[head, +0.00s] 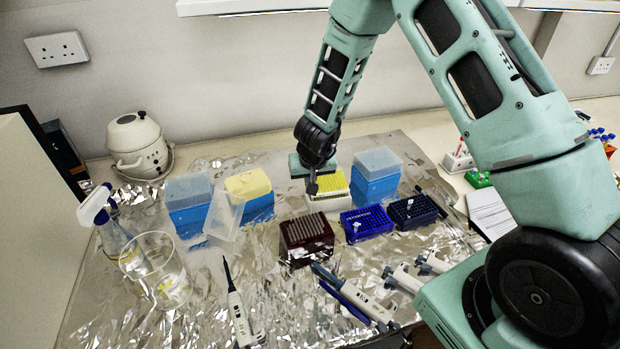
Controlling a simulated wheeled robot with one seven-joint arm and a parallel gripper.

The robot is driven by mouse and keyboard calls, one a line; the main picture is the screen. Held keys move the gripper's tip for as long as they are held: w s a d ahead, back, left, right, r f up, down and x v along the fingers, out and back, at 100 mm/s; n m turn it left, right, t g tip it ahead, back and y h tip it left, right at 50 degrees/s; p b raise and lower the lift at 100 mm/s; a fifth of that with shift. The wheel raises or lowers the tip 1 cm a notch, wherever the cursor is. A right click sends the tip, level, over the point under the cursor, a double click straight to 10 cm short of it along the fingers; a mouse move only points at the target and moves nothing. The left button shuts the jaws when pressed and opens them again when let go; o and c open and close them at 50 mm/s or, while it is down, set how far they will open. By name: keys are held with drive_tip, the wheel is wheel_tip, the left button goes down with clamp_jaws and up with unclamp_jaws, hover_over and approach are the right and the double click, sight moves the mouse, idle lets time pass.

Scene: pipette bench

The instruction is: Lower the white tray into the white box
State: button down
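The white box (332,204) stands on the foil-covered bench near the middle, behind the dark red rack. A light tray with a yellow, tip-filled top (330,182) shows at the top of the box, partly behind my gripper. I cannot tell whether it is seated in the box or held slightly above it. My gripper (312,188) points down at the left part of this tray, at or just above its top. The finger opening and any contact with the tray are too small and hidden to make out.
Blue boxes (376,188) stand to the right and left of the white box. A dark red rack (306,240) and a blue rack (366,223) are close in front. A clear lid (225,215) leans at the left. Pipettes (350,295) lie in front; a glass beaker (160,270) stands left.

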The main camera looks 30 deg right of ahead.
drive_tip(key=shift+f, duration=0.35)
drive_tip(key=c, duration=1.6)
unclamp_jaws()
drive_tip(key=p+v, duration=0.7)
drive_tip(key=v, duration=1)
drive_tip(key=shift+s+a+r+p, duration=0.1)
drive_tip(key=shift+s+r+p, duration=0.05)
drive_tip(key=shift+p, duration=0.25)
